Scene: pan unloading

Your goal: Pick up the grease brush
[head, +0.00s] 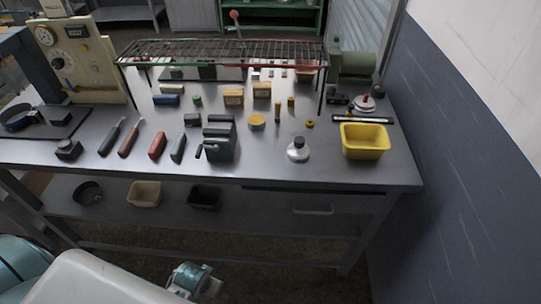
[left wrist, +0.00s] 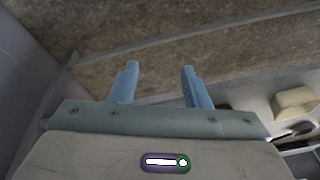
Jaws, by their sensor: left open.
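I cannot make out for certain which item is the grease brush. Several hand tools lie side by side on the left front of the grey workbench (head: 270,173), among them a black-handled tool (head: 112,137) and a brown-handled tool (head: 130,138). A red item (head: 157,146) and a dark item (head: 178,148) lie to their right. My left gripper (left wrist: 160,68) is open in the left wrist view, with nothing between its blue fingers and the floor behind them. No fingers show in the head view. My right gripper is not in view.
A wire rack (head: 225,52) stands over the back of the bench. A dark vise-like block (head: 220,138) stands right of the tools, and a yellow bin (head: 366,140) farther right. A beige bin (head: 144,194) and a dark pan (head: 88,193) are on the lower shelf.

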